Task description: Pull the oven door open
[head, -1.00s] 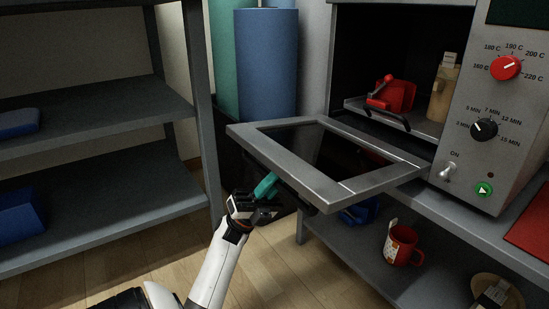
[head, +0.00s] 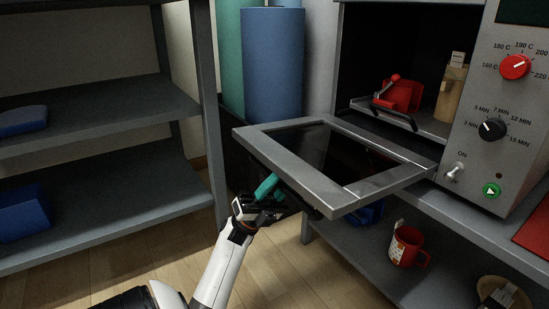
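The oven door (head: 385,186) is swung down and lies about level in front of the dark oven opening. It has a grey metal frame and a dark glass pane. A teal handle (head: 267,186) shows below its front edge. My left gripper (head: 268,207) is at the handle, just under the door's front edge. Its fingers are dark and partly hidden, so I cannot tell whether they grip the handle. My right gripper is not in view.
Inside the oven, a red clamp-like fixture (head: 398,95) stands on a tray. The control panel (head: 478,155) is to the right. A red mug (head: 407,247) sits on the shelf below. Grey shelving (head: 120,105) with blue items stands left. Blue and green cylinders stand behind.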

